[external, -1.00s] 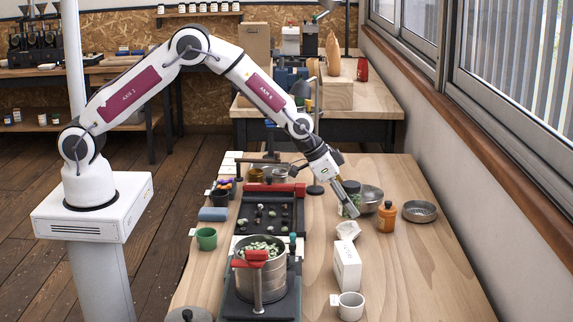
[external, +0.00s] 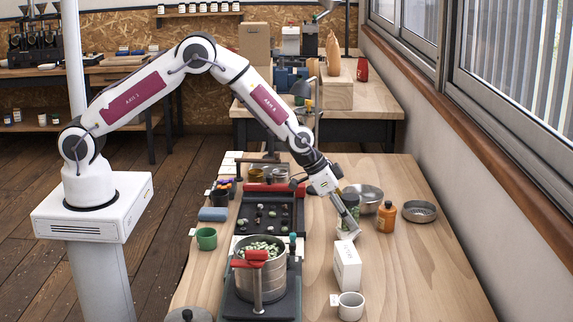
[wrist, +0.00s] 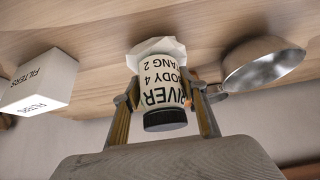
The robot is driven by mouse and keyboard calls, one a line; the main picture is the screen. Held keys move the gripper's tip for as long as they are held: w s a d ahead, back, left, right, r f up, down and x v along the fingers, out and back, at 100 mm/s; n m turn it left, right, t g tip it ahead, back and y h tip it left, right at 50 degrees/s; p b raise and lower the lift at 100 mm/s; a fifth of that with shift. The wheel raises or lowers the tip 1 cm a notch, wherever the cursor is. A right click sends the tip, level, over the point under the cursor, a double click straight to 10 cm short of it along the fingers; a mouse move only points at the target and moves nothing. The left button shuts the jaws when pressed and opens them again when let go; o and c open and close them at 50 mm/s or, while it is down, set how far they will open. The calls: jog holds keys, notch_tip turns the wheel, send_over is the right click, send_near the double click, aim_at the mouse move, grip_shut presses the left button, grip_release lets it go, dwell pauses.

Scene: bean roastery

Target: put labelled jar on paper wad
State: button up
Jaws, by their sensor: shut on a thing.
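My gripper (external: 350,230) is shut on the labelled jar (wrist: 162,92), which shows in the wrist view between the two fingers. The jar has a white label with black print and a dark lid that faces my wrist camera. The white crumpled paper wad (wrist: 158,47) lies right beyond the jar's far end, partly hidden by it. The wad also shows in the external view (external: 342,235), low by the fingertips. The jar lines up with the wad, but I cannot tell whether they touch.
A white filters box (external: 347,266) stands just in front of the wad, with a white mug (external: 350,306) nearer. A metal bowl (external: 368,193), an orange bottle (external: 386,217) and a shallow dish (external: 420,210) stand behind and to the right. The table's right front is clear.

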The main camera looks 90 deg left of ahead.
jog(key=o, duration=1.3)
jog(key=shift+f, duration=0.1)
jog(key=shift+c, duration=0.2)
jog(key=shift+r, duration=0.2)
jog(key=shift+s+r, duration=0.35)
jog(key=shift+r, duration=0.3)
jog(key=v, duration=1)
jog(key=shift+s+r, duration=0.15)
jog(key=shift+s, duration=0.05)
jog(key=shift+r, duration=0.1)
